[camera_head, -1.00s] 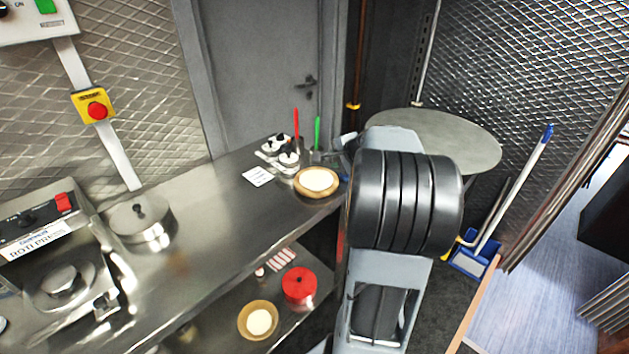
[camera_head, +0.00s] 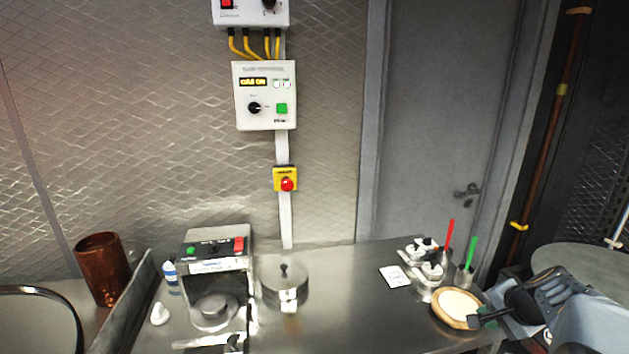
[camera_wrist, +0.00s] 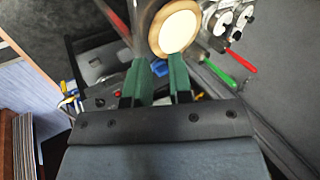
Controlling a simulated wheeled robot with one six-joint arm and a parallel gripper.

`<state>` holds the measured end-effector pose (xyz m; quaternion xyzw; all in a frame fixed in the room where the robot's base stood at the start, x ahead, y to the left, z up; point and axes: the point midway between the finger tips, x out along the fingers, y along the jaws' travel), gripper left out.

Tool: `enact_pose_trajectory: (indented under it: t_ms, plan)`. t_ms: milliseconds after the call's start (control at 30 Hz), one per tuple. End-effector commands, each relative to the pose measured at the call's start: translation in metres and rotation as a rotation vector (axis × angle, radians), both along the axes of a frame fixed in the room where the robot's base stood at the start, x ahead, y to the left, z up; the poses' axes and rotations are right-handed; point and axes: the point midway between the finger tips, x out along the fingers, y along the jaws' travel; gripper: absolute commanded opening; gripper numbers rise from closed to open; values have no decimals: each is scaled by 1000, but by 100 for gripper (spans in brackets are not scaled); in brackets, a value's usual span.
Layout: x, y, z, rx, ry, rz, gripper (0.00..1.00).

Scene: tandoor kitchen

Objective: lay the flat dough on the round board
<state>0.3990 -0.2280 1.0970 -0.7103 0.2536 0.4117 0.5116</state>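A round wooden-rimmed piece (camera_head: 457,304) lies at the right end of the steel counter, with a flat pale disc inside its rim. It also shows at the top of the wrist view (camera_wrist: 180,30). I cannot tell whether the pale disc is flat dough or the board's own surface. No other dough is clearly visible. My gripper (camera_head: 478,321) is at the board's right rim in the head view; contact cannot be told.
A condiment rack (camera_head: 424,266) and holders with red and green handled utensils stand behind the board. A white card (camera_head: 395,276), a lidded steel pot (camera_head: 285,285) and the roti press (camera_head: 214,285) are further left. The counter between pot and board is mostly clear.

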Motion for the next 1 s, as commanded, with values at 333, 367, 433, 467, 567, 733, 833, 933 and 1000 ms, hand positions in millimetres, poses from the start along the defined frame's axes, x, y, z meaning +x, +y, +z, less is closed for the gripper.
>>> enact_pose_trajectory:
  t_ms: [333,367,433,467,567,733,833,933,1000]
  plan:
    - [-82,160,-13,-465,247,835,20]
    - [-86,167,-12,-494,242,875,20]
    - [-93,183,-9,-545,222,949,20]
    - [-94,189,-7,-560,207,972,20]
    - [-96,205,0,-587,159,1025,20]
    - [-96,225,5,-600,130,1063,20]
    - [-96,226,5,-600,130,1067,20]
    - [-96,226,5,-599,130,1066,20]
    - [-95,226,5,-599,130,1065,20]
